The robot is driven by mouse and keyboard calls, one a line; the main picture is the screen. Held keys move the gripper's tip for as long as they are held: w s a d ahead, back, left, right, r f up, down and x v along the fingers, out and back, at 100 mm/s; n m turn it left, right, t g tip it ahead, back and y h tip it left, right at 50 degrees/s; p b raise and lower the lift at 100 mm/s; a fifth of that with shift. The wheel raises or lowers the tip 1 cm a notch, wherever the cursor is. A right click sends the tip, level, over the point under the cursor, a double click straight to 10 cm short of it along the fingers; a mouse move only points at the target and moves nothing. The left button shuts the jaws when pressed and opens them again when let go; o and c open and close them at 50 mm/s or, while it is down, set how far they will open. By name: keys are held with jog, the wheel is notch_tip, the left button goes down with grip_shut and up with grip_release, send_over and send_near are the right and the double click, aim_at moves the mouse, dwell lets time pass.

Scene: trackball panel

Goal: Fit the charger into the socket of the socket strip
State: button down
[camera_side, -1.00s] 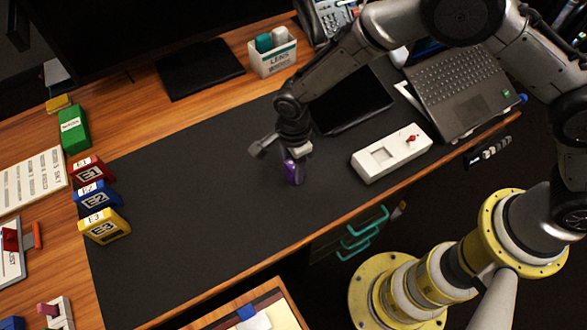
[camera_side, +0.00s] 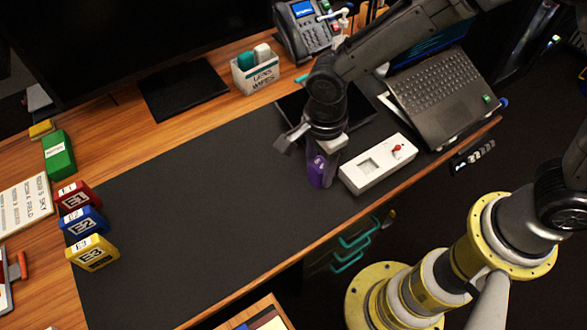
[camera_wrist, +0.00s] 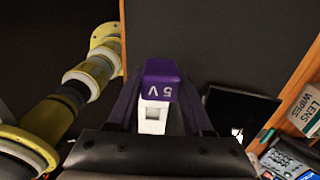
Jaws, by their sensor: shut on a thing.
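The charger (camera_wrist: 160,82) is a small purple block marked "5 V", held between the fingers of my gripper (camera_wrist: 162,95) in the wrist view. In the side view the purple charger (camera_side: 320,172) hangs below my gripper (camera_side: 324,150), just left of the socket strip. The socket strip (camera_side: 378,174) is a long white box lying on the dark mat, with a square recess towards its left end and a red switch towards its right. I cannot tell the charger's exact height above the mat.
A laptop (camera_side: 440,90) stands behind the strip. A lens-wipes box (camera_side: 257,75) and a phone (camera_side: 306,30) are at the back. Red, blue and yellow blocks (camera_side: 92,252) stand at the left. The middle of the mat (camera_side: 200,190) is clear.

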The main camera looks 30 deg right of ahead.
jog(key=s+d+r, duration=0.3)
jog(key=s, duration=0.1)
jog(key=w+d+f+n, duration=0.3)
jog(key=w+d+n, duration=0.3)
jog(key=d+n, duration=0.35)
jog(key=w+d+f+n, duration=0.3)
jog(key=w+d+n, duration=0.4)
jog(key=d, duration=0.4)
jog(key=s+a+r, duration=0.2)
jog(key=s+r, duration=0.1)
jog(key=s, duration=0.5)
jog(key=s+a+r+n, duration=0.1)
jog(key=s+r, duration=0.1)
jog(key=s, duration=0.5)
jog(key=s+a+r, duration=0.2)
jog(key=s+r, duration=0.1)
jog(key=s, duration=0.5)
send_over(367, 169)
jog(key=shift+n, duration=0.25)
jog(key=f, duration=0.9)
jog(key=shift+s, duration=0.25)
jog(key=shift+w+f, duration=0.15)
jog(key=shift+f, duration=0.15)
jog(key=shift+w+f, duration=0.1)
jog(key=shift+f, duration=1.4)
